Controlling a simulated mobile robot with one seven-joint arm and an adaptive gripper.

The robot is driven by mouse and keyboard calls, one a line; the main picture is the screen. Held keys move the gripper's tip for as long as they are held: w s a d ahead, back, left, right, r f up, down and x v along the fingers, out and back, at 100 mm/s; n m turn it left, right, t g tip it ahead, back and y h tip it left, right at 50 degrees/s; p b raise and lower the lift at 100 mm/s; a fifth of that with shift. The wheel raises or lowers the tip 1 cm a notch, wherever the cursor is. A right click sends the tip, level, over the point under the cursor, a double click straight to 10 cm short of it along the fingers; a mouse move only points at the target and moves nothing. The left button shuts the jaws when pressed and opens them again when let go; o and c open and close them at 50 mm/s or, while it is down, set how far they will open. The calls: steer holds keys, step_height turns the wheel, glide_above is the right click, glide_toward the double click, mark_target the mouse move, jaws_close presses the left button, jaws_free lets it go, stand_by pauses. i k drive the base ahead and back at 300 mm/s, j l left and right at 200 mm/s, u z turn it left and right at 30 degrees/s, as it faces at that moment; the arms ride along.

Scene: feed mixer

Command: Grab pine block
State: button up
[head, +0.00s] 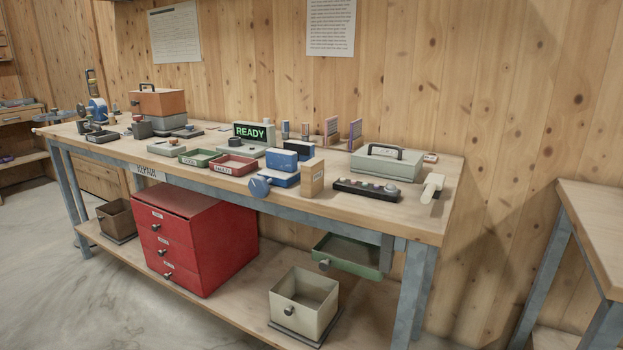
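A pale wooden block (312,178), which looks like the pine block, stands upright near the front edge of the workbench, right of the middle. It has a small label low on its front face. It stands just right of a blue device (282,165) and left of a black strip with several knobs (367,190). Its visible front and side faces are unobstructed. My gripper is not in view.
The workbench (415,204) also carries a green tray (199,158), a red tray (234,165), a READY display (251,131) and a grey-green case (387,163). A blue round knob (259,187) juts at the front edge. A red drawer cabinet (188,240) stands below.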

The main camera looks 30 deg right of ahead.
mark_target(313, 169)
steer(key=i+l+z, duration=0.2)
steer(key=z, duration=0.2)
steer(key=i+l+z, duration=0.15)
steer(key=z, duration=0.25)
steer(key=i, duration=0.55)
